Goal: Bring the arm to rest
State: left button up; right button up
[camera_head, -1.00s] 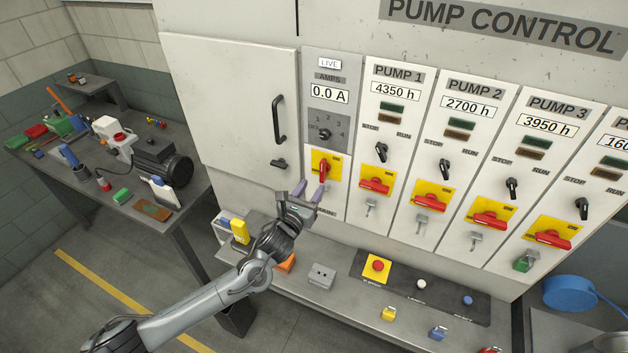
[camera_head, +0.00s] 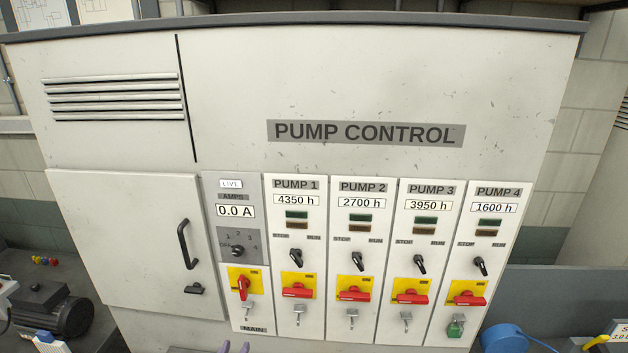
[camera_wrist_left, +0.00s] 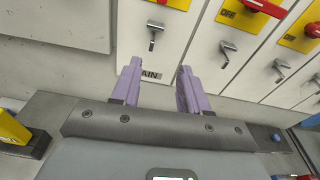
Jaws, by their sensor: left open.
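My left gripper shows only as two purple fingertips (camera_head: 234,348) at the bottom edge of the head view, below the MAIN label. In the left wrist view its fingers (camera_wrist_left: 157,84) are apart with nothing between them, in front of the panel's lower part and partly over the MAIN label (camera_wrist_left: 151,75). The MAIN switch (camera_head: 243,285) has an upright red handle on a yellow plate. Its grey hasp (camera_wrist_left: 154,34) is above the fingers and apart from them. The rest of my left arm is out of the head view. My right gripper is not in view.
The pump control cabinet (camera_head: 330,80) fills most of the head view. The four pump switches have sideways red handles, and a green padlock (camera_head: 456,327) hangs under Pump 4. A motor (camera_head: 55,310) is at left and a blue round object (camera_head: 505,338) at lower right.

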pick_arm(q)
jog(key=s+d+f+n+g+p, duration=0.1)
jog(key=s+d+f+n+g, duration=0.15)
jog(key=s, duration=0.45)
jog(key=s+d+f+n+g, duration=0.1)
jog(key=s+f+n, duration=0.3)
jog(key=s, duration=0.3)
jog(key=s+d+f+n+g+p, duration=0.1)
jog(key=s+d+f+n+g, duration=0.2)
jog(key=s, duration=0.5)
jog(key=s+a+r+n+g, duration=0.3)
jog(key=s+n, duration=0.5)
jog(key=n, duration=0.4)
jog(key=s+a+r+n+g, duration=0.3)
jog(key=s+n, duration=0.5)
jog(key=n, duration=0.4)
jog(key=shift+s+r+y, duration=0.2)
jog(key=shift+r+y, duration=0.1)
jog(key=shift+r, duration=0.35)
jog(key=shift+a+n+g, duration=0.1)
jog(key=shift+n+g, duration=0.15)
